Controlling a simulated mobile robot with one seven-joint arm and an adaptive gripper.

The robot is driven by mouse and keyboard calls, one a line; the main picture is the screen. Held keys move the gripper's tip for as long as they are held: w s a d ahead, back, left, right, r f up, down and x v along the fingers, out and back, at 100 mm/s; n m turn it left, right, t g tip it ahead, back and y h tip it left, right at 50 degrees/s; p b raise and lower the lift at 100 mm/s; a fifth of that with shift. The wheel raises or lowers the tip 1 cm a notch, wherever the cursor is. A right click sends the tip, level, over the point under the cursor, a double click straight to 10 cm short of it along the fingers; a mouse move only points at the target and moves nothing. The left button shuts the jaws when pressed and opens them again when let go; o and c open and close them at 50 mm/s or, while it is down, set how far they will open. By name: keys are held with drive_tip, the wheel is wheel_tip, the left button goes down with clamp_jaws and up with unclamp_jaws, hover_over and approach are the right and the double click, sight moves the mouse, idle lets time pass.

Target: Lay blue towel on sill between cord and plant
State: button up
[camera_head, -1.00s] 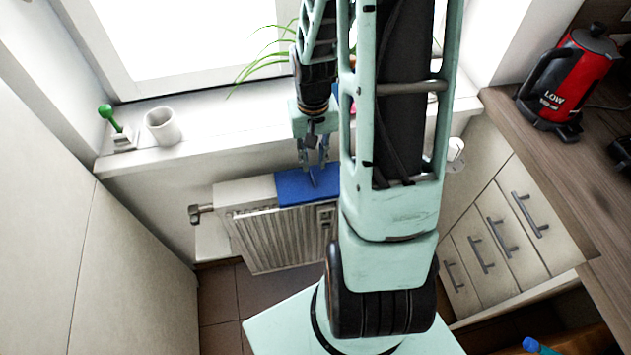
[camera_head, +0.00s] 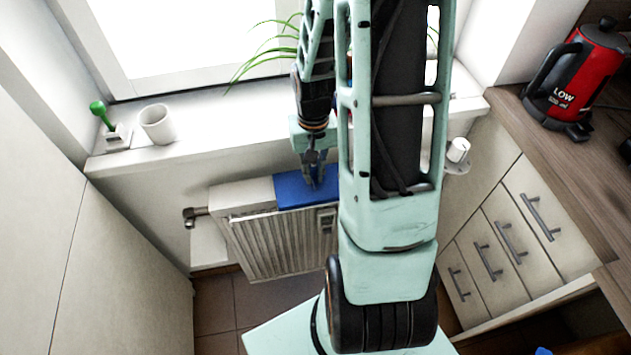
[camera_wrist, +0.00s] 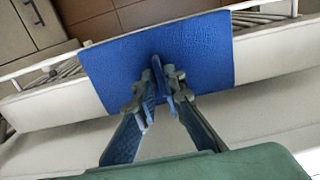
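The blue towel (camera_head: 290,191) lies on top of the white radiator (camera_head: 240,194), below the window sill (camera_head: 210,130). In the wrist view it is a flat blue sheet (camera_wrist: 208,50) with a small raised fold in its middle. My gripper (camera_head: 314,180) points down at the towel; in the wrist view its fingertips (camera_wrist: 161,82) are close together around the fold, the towel's rest still flat. Green leaves of the plant (camera_head: 262,62) show above the sill, its base hidden behind my arm. I cannot make out the cord.
A white cup (camera_head: 157,125) and a green-knobbed object on a white base (camera_head: 116,136) stand at the sill's left. The sill between cup and arm is clear. A red kettle (camera_head: 575,80) stands on the right counter (camera_head: 560,165). A white valve knob (camera_head: 458,150) is right of my arm.

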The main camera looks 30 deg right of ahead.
clamp_jaws()
drive_tip(key=shift+s+d+r+p, duration=0.1)
drive_tip(key=shift+d+r+p, duration=0.15)
drive_tip(key=shift+r+p, duration=0.6)
drive_tip(key=shift+s+d+r+p, duration=0.1)
drive_tip(key=shift+d+r+p, duration=0.15)
drive_tip(key=shift+r+p, duration=0.55)
idle(0.5)
drive_tip(key=shift+w+r, duration=0.1)
drive_tip(key=shift+r, duration=0.1)
wheel_tip(320, 180, up, 5)
drive_tip(key=p, duration=0.3)
drive_tip(key=shift+p, duration=0.3)
drive_tip(key=shift+f, duration=0.1)
idle(0.3)
